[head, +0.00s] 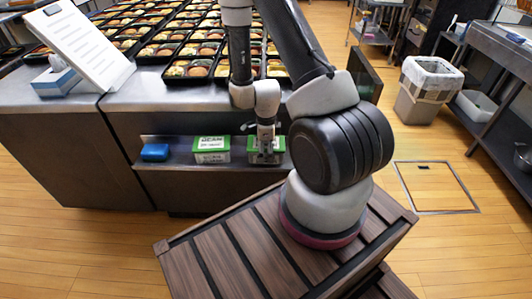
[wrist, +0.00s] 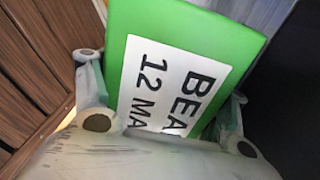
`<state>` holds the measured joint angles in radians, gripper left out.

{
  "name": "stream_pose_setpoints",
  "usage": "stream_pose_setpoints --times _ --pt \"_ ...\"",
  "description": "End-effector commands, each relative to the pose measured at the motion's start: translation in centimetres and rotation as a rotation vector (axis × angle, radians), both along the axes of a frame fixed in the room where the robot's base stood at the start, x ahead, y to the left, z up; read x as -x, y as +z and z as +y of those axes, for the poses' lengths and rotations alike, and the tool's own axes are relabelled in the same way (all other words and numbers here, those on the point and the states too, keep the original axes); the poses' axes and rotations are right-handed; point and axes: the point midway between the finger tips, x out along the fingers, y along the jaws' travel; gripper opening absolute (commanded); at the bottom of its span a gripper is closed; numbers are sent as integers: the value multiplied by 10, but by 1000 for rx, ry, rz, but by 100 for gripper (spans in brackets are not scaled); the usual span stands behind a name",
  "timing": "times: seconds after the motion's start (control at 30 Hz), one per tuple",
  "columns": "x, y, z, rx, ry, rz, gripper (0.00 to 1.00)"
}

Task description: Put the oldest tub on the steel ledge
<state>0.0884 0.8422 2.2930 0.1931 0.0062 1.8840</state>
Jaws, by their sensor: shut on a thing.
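My gripper (head: 265,153) reaches down to the steel ledge (head: 215,180) on the front of the counter. It is shut on a green tub with a white label (head: 279,144), at the right part of the ledge. In the wrist view this tub (wrist: 185,25) lies between the two fingers, and its label reads "BEA" and "12 MA", the rest cut off. The tub is at ledge level; I cannot tell whether it touches the ledge. A second green tub with a white label (head: 211,144) stands on the ledge to its left, its date too small to read.
A blue object (head: 155,152) lies at the ledge's left end. The counter (head: 170,95) above holds several filled bento trays (head: 190,68), a tilted white sheet (head: 85,45) and a tissue box (head: 57,82). A bin (head: 425,95) stands at right on the wooden floor.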

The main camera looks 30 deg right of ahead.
Motion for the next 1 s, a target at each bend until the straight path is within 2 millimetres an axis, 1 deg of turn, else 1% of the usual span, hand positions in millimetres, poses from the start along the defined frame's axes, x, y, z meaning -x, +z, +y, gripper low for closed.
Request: stream_pose_setpoints --times 0.03,0.13,0.47,0.5,0.6,1.0 --pt "0 -6 0 0 -2 1 39" --pt "0 -11 0 1 -1 0 39" --pt "0 -14 0 1 -1 1 39" --pt "0 -14 0 1 1 1 78" --pt "0 -14 0 1 1 1 96" --pt "0 -13 0 0 0 0 96"
